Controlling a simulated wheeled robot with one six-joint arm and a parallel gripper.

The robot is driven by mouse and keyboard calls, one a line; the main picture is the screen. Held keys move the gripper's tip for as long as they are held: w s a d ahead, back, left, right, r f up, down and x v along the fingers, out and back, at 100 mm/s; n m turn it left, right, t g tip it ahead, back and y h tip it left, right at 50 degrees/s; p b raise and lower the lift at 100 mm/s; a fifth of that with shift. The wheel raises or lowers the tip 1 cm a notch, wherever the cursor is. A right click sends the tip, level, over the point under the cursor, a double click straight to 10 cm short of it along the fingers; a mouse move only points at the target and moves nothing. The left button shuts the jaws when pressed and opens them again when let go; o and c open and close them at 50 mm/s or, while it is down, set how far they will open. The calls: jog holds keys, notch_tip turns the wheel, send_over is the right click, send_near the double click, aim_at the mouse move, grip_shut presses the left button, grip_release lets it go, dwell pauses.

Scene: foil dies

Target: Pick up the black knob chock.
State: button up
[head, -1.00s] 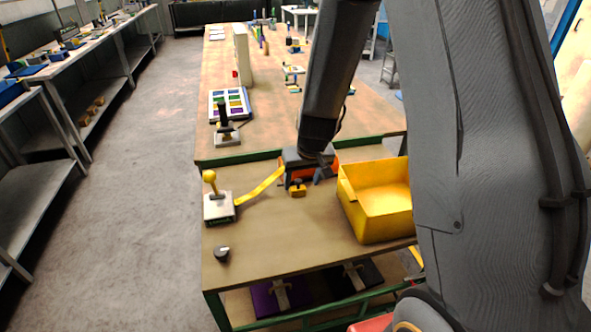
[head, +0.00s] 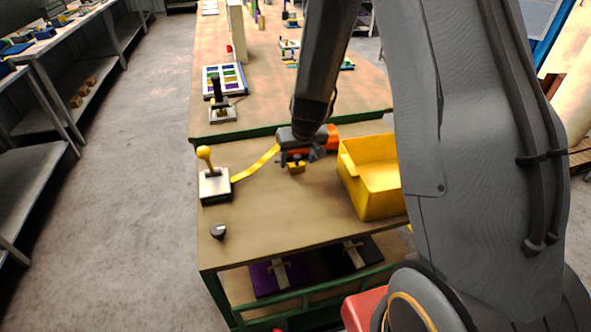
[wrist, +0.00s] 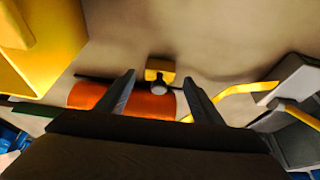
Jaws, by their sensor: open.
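A small black knob-like piece (head: 218,232) with a pale face lies alone near the table's front left. I cannot tell for sure whether it is the black knob chock. A small yellow block (head: 296,167) with a dark part on it stands below my gripper (head: 303,153). In the wrist view the yellow block (wrist: 160,70) shows a rounded grey part, just beyond and between the tips of my gripper (wrist: 158,80). My gripper is open, with nothing held. An orange cylinder (wrist: 150,105) shows between the fingers. My arm hides part of this area in the head view.
A yellow bin (head: 371,203) stands to the right. A silver block with a yellow knob (head: 214,186) stands left, with a yellow strip (head: 257,165) running from it. A base with an upright black handle (head: 222,114) is farther back. The front middle tabletop is clear.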

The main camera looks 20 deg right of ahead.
jog(key=shift+b+x, duration=0.6)
jog(key=shift+x, duration=0.65)
jog(key=shift+r, duration=0.1)
jog(key=c, duration=1.2)
jog(key=shift+r, duration=0.1)
